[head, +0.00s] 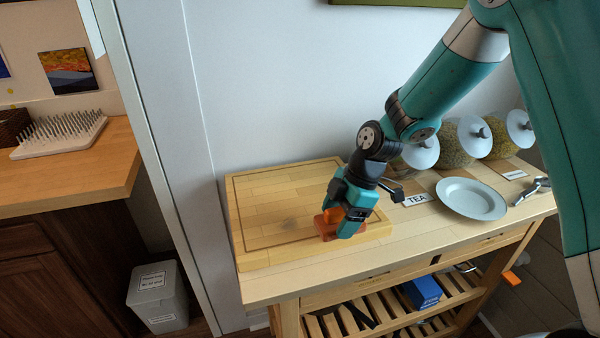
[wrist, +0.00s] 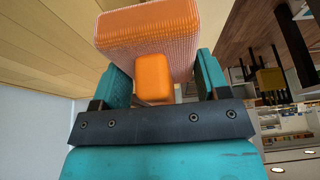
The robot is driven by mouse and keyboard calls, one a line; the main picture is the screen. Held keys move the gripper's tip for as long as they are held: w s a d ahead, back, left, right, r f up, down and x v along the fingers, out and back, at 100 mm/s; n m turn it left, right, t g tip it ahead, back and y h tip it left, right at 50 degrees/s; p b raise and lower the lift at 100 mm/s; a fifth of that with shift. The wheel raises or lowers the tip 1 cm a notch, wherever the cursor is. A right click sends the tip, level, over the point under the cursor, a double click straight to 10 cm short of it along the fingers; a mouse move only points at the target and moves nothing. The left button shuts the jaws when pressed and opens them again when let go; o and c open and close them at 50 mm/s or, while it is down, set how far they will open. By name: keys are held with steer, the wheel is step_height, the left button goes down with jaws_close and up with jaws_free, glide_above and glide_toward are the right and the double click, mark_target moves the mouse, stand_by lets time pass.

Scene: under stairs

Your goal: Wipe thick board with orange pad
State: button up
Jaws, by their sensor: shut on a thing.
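The thick board (head: 270,200) is a wooden slab with a groove around its edge, lying flat on the left part of the wooden cart. A greyish smudge shows near its middle. My gripper (head: 343,222) is over the board's right front part, shut on the orange pad (head: 326,229). In the wrist view the orange pad (wrist: 148,28) fills the top, with its orange handle (wrist: 153,79) between the fingers of my gripper (wrist: 160,80). The pad's underside is at or very near the board; I cannot tell whether they touch.
A light plate (head: 471,199) and a TEA label (head: 416,199) are right of the board. Glass jars (head: 458,146) with white lids stand behind them. A wall is behind the cart. A blue box (head: 423,291) is on the slatted shelf below.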

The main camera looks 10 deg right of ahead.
steer(key=r, duration=0.1)
steer(key=r+p, duration=0.1)
steer(key=shift+a+r, duration=0.3)
steer(key=shift+r, duration=0.1)
steer(key=shift+r+p, duration=1.5)
steer(key=shift+r, duration=0.7)
